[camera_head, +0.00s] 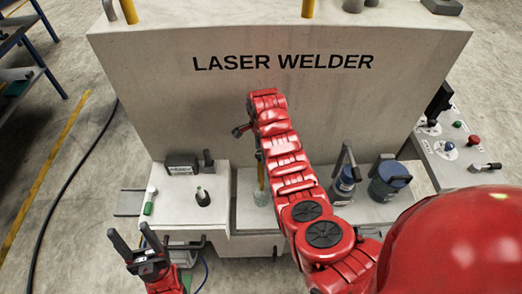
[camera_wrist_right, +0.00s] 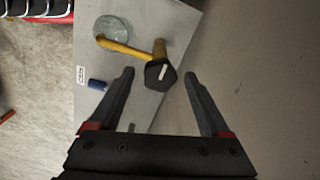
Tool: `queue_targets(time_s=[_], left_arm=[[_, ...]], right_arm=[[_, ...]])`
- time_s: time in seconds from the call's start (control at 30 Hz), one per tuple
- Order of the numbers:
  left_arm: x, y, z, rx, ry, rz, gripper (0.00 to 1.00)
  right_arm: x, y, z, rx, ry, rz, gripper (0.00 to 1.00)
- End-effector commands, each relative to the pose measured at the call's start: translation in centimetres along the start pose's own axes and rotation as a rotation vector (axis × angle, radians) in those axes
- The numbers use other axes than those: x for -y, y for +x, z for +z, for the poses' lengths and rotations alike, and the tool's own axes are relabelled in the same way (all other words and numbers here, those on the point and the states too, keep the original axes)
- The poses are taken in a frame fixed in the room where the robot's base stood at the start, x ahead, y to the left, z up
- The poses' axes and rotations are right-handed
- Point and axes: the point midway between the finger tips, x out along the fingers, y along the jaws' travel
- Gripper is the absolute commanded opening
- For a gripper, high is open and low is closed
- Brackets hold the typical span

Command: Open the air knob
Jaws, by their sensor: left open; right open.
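A dark knob (camera_wrist_right: 160,75) with a white mark on its face sits at the end of a yellow pipe (camera_wrist_right: 120,47) in the right wrist view. The fingers of my right gripper (camera_wrist_right: 159,78) are open on either side of the knob in that picture, with visible gaps to both; the depth between them is unclear. In the head view my right gripper (camera_head: 241,130) is in front of the welder's upright panel, and my red arm hides the knob. My left gripper (camera_head: 134,243) is open and empty at the lower left, fingers pointing up, apart from the welder.
The laser welder (camera_head: 280,110) fills the middle. Blue-topped containers (camera_head: 389,177) stand right of my right arm. A side control panel (camera_head: 450,150) carries several buttons. A cable (camera_head: 72,165) crosses the floor at left.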

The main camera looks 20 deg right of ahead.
Motion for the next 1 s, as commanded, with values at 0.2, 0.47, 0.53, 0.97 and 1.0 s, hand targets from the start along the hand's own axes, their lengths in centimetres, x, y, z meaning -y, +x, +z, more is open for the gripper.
queue_targets(time_s=[0.2, 0.47, 0.53, 0.97, 1.0], left_arm=[[0.0, 0.0, 0.0, 0.0, 0.0, 0.0, 0.57], [0.0, 0.0, 0.0, 0.0, 0.0, 0.0, 0.57], [0.0, 0.0, 0.0, 0.0, 0.0, 0.0, 0.57], [-0.1, -1.0, 0.2, 0.0, 0.0, 0.0, 0.57], [-0.1, -1.2, 0.2, 0.0, 0.0, 0.0, 0.57]], right_arm=[[0.0, 0.0, 0.0, 0.0, 0.0, 0.001, 0.71], [0.0, 0.0, 0.0, 0.0, 0.0, 0.001, 0.25], [0.0, 0.0, 0.0, 0.0, 0.0, 0.001, 0.12], [-0.1, 0.3, 0.0, 0.0, -0.05, 0.002, 0.0], [-0.1, 0.3, 0.0, 0.0, -0.068, 0.002, 0.0]])
